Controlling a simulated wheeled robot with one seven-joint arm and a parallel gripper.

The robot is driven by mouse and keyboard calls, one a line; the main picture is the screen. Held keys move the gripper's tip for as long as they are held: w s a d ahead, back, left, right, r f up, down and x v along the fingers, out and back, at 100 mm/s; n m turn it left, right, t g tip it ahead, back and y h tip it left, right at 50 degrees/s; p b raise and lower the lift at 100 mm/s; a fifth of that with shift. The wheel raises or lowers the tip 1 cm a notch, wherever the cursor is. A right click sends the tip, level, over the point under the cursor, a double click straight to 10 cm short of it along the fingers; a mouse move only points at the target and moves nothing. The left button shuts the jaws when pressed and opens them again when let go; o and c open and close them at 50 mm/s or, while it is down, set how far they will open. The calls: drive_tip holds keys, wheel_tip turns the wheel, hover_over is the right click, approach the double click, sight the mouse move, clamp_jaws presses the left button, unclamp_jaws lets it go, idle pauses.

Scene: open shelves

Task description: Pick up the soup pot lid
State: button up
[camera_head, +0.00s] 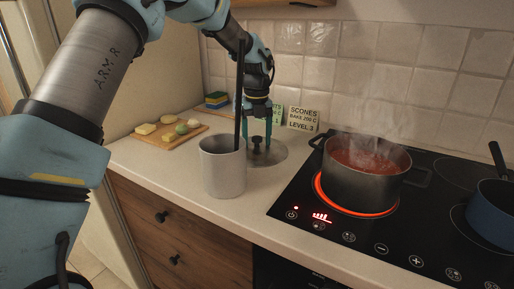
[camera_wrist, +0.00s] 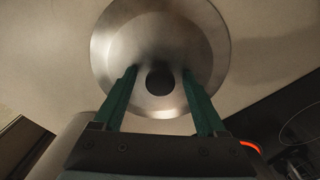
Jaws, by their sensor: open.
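The soup pot lid (camera_head: 271,155) is a round steel disc with a dark knob, lying flat on the counter behind the grey canister and left of the hob. In the wrist view the lid (camera_wrist: 160,30) fills the upper middle, with its round dark knob (camera_wrist: 160,80) between my fingers. My gripper (camera_head: 257,134) is open, its green fingers pointing down on either side of the knob. In the wrist view my gripper (camera_wrist: 160,78) shows a gap on both sides of the knob. The canister hides part of the lid in the head view.
A grey canister (camera_head: 223,170) with a dark upright utensil stands close in front of the lid. A steaming pot of red soup (camera_head: 362,184) sits on a glowing ring of the hob (camera_head: 330,215). A recipe card (camera_head: 302,118) stands behind the lid. A board (camera_head: 150,138) with food lies left.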

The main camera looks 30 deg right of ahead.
clamp_jaws()
idle(0.6)
